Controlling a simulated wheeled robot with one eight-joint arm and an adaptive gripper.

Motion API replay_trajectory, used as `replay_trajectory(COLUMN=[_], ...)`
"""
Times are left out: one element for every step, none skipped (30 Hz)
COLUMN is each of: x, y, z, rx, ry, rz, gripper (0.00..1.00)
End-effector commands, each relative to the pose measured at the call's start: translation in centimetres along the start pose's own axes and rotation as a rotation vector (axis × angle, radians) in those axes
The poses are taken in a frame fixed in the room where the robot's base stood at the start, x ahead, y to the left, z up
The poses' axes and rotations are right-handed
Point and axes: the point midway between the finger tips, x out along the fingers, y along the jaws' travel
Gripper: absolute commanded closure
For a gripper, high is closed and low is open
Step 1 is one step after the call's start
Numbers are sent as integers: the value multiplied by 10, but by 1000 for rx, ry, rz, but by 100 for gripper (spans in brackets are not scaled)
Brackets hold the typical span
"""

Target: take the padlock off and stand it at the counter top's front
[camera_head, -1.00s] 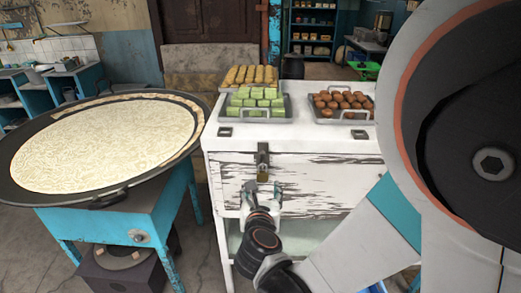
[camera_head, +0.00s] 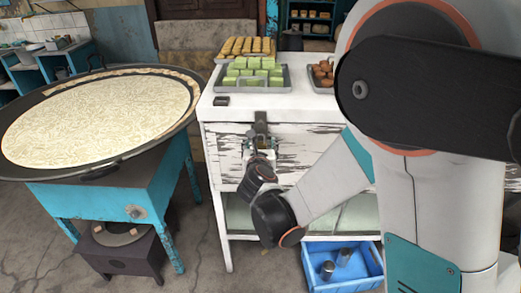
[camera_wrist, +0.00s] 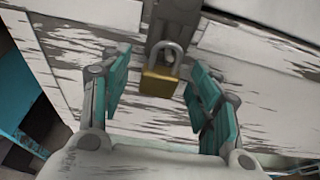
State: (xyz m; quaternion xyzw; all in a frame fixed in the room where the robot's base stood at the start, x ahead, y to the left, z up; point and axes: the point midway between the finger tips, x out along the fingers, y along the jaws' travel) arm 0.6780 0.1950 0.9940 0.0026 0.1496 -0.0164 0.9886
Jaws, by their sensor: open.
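The padlock (camera_wrist: 159,82) has a brass body and a grey shackle. It hangs upright from a dark metal hasp (camera_wrist: 176,18) on the white cabinet's front; in the head view it is small and partly hidden by my gripper. My gripper (camera_wrist: 158,78) is open, its teal fingers to the left and right of the padlock, with gaps on both sides. In the head view my gripper (camera_head: 260,150) is just in front of the hasp. The white counter top (camera_head: 305,108) is above, with bare room along its front edge.
Trays of green blocks (camera_head: 253,73), yellow rolls (camera_head: 246,46) and brown balls (camera_head: 323,72) stand on the counter top. A large round pan (camera_head: 100,112) on a blue stand is at left. A blue crate (camera_head: 342,270) is on the floor below.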

Motion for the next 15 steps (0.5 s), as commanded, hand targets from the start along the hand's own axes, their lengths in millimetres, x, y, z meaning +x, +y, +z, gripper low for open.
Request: replay_trajectory(x=[2, 2, 2, 2, 2, 2, 2, 2, 2, 2, 2, 2, 2, 2, 2], y=[0, 0, 0, 0, 0, 0, 0, 0, 0, 0, 0, 0, 0, 0, 0], z=[0, 0, 0, 1, 1, 1, 1, 1, 1, 1, 1, 1, 1, 1, 1], rx=[0, 0, 0, 0, 0, 0, 0, 0, 0, 0, 0, 0, 0, 0, 0], ry=[0, 0, 0, 0, 0, 0, 0, 0, 0, 0, 0, 0, 0, 0, 0], rz=[0, 0, 1, 1, 0, 0, 0, 0, 0, 0, 0, 0, 0, 0, 0], gripper=[43, 43, 43, 43, 43, 43, 48, 55, 64, 71, 77, 86, 93, 94, 94])
